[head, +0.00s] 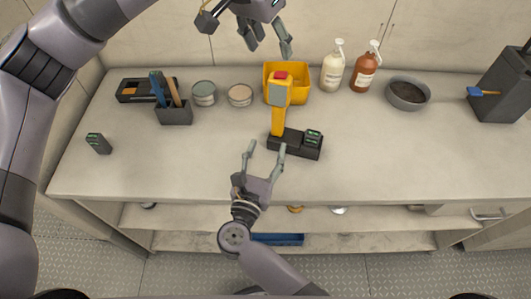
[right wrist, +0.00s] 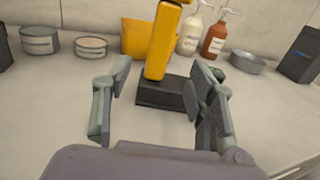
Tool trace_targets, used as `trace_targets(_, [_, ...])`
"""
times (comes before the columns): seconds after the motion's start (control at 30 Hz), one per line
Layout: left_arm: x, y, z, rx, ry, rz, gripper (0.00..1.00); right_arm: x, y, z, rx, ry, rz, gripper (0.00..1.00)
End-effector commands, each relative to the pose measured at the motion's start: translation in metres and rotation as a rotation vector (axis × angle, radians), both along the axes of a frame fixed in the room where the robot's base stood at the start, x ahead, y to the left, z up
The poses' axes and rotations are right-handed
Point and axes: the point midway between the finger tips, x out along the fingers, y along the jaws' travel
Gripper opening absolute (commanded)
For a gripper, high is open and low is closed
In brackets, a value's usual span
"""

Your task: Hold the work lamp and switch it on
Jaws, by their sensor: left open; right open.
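The yellow work lamp (head: 278,114) stands upright on a black base (head: 295,143) in the middle of the worktop. It has a grey head with a red part on top. A small dark block with green marks (head: 313,137) sits on the right of the base. My right gripper (head: 265,150) is open and empty, just in front of the lamp. In the right wrist view the lamp's yellow handle (right wrist: 162,45) shows beyond and between the open fingers (right wrist: 158,95). My left gripper (head: 269,42) is open and empty, above and behind the lamp, near the wall.
A yellow bin (head: 300,76) stands behind the lamp. Two tins (head: 204,93), a brush holder (head: 174,112) and a black tray (head: 131,91) are left. Two pump bottles (head: 333,70), a grey bowl (head: 408,94) and a dark box (head: 503,85) are right. The front worktop is mostly clear.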

Motion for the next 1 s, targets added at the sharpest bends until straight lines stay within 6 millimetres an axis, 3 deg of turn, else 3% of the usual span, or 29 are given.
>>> trace_targets(0.53, [0.000, 0.000, 0.000, 0.000, 0.000, 0.000, 0.50, 0.092, -0.027, 0.001, -0.007, -0.004, -0.001, 0.52])
trace_targets(0.73, [0.000, 0.000, 0.000, 0.000, 0.000, 0.000, 0.50, 0.106, -0.031, 0.000, -0.006, -0.002, -0.001, 0.52])
trace_targets(1.0, [0.000, 0.000, 0.000, 0.000, 0.000, 0.000, 0.50, 0.108, -0.032, 0.000, -0.005, -0.001, -0.001, 0.52])
